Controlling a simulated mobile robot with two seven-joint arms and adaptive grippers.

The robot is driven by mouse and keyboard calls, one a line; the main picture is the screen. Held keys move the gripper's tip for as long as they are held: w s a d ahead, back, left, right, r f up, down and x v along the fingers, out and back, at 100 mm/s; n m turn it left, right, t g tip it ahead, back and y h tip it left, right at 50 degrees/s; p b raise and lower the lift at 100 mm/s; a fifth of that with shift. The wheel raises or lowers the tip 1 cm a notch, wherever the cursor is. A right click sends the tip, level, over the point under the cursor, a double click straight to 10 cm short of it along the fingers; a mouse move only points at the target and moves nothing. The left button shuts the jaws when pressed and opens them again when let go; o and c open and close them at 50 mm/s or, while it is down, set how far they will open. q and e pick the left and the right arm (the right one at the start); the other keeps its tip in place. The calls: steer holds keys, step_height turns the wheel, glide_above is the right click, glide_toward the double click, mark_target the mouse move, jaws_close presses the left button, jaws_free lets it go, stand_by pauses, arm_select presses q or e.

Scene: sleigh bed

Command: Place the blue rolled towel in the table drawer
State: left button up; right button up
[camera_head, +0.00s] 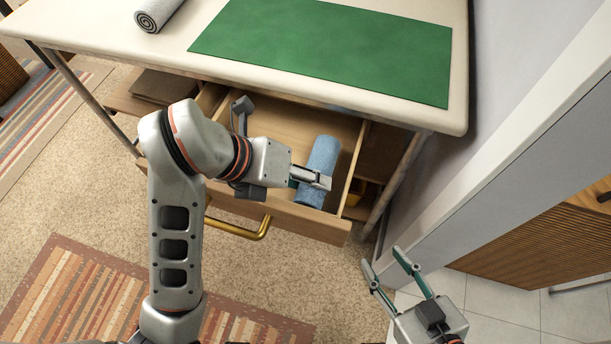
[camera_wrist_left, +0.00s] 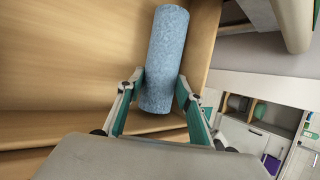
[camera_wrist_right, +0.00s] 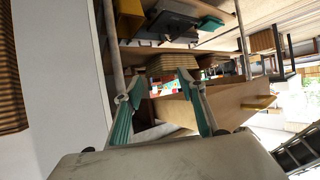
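The blue rolled towel (camera_head: 322,158) lies in the right part of the open table drawer (camera_head: 310,222), close to its side wall. My left gripper (camera_head: 312,178) reaches over the drawer front to the towel. In the left wrist view the towel (camera_wrist_left: 168,45) is between the two fingers, which sit against its sides near one end and are set about its width apart. Whether the towel rests fully on the drawer floor is hard to tell. My right gripper (camera_head: 385,258) is open and empty, low beside the wall, to the right of the drawer.
The table top above the drawer carries a green mat (camera_head: 335,42) and a grey rolled towel (camera_head: 156,12). The drawer has a brass handle (camera_head: 245,232). A white wall edge (camera_head: 480,160) stands close on the right. A striped rug (camera_head: 90,290) lies on the floor.

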arm_select(q)
steer(key=shift+o, duration=1.3)
arm_select(e)
steer(key=shift+d+f, duration=0.1)
steer(key=shift+s, duration=0.1)
arm_select(q)
steer(key=shift+a+r, duration=0.15)
steer(key=shift+r, duration=0.25)
steer(key=p+v, duration=0.2)
steer(key=v, duration=0.3)
steer(key=shift+w+r+p, duration=0.15)
steer(key=shift+p, duration=0.15)
steer(key=p+v, duration=0.2)
steer(key=v, duration=0.4)
steer(key=shift+a, duration=0.15)
arm_select(e)
steer(key=shift+n+g+h, duration=0.5)
steer(key=shift+g+h, duration=0.1)
steer(key=d, duration=0.1)
steer(key=s+d+f, duration=0.1)
steer(key=d, duration=0.1)
steer(key=s+d+f, duration=0.1)
steer(key=shift+d+f, duration=0.1)
steer(key=shift+d, duration=0.05)
